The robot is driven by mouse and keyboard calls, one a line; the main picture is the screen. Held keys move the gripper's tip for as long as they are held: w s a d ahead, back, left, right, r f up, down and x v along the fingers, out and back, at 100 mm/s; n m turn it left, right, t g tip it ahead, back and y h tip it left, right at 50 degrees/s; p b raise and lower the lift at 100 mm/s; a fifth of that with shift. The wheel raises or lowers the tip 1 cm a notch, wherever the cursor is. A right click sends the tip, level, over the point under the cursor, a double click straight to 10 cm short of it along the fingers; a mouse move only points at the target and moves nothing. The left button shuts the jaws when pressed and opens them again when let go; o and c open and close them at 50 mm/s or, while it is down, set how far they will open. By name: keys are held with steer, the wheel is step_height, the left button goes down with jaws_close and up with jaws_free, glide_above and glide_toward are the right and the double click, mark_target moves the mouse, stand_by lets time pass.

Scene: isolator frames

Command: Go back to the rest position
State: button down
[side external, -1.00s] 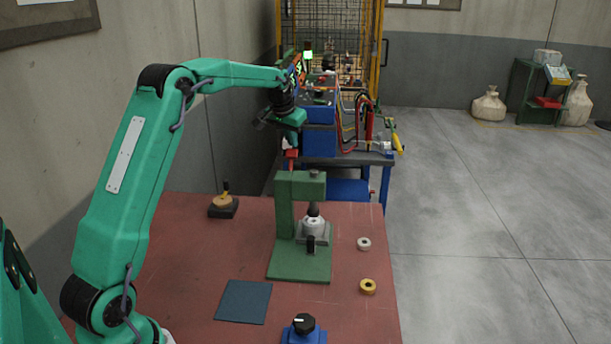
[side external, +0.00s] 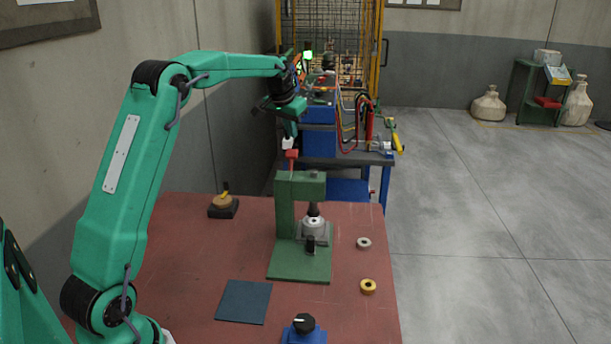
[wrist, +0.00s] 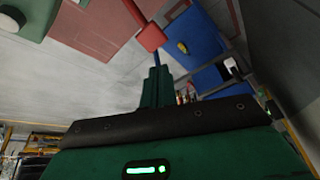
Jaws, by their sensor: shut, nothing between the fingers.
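My gripper (side external: 290,130) is shut and empty. It hangs in the air above the green press (side external: 284,215), close to the red knob (side external: 291,160) at the top of the press lever. In the wrist view my closed green fingers (wrist: 155,85) point toward the red knob (wrist: 151,37), with a gap showing between them. My arm is raised and reaches out over the table from the left.
The red-brown table (side external: 190,275) carries a round wooden-topped piece (side external: 222,204), a dark blue mat (side external: 243,301), a white ring (side external: 364,243), a yellow ring (side external: 368,287) and a blue box with a black knob (side external: 304,329). A blue workbench (side external: 345,162) stands behind.

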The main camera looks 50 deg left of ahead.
steer(key=s+d+r+m+h, duration=0.1)
steer(key=s+d+r, duration=0.3)
steer(key=s+d, duration=0.45)
steer(key=s+d+r+m, duration=0.1)
steer(key=s+d+r, duration=0.2)
steer(key=s+d, duration=0.5)
steer(key=s+d+f, duration=0.3)
steer(key=s+d, duration=0.1)
steer(key=s, duration=0.4)
steer(key=s+d+f+m+t+h, duration=0.1)
steer(key=s+d+f, duration=0.2)
steer(key=s, duration=0.6)
steer(key=d, duration=0.2)
steer(key=shift+s+d+f, duration=0.3)
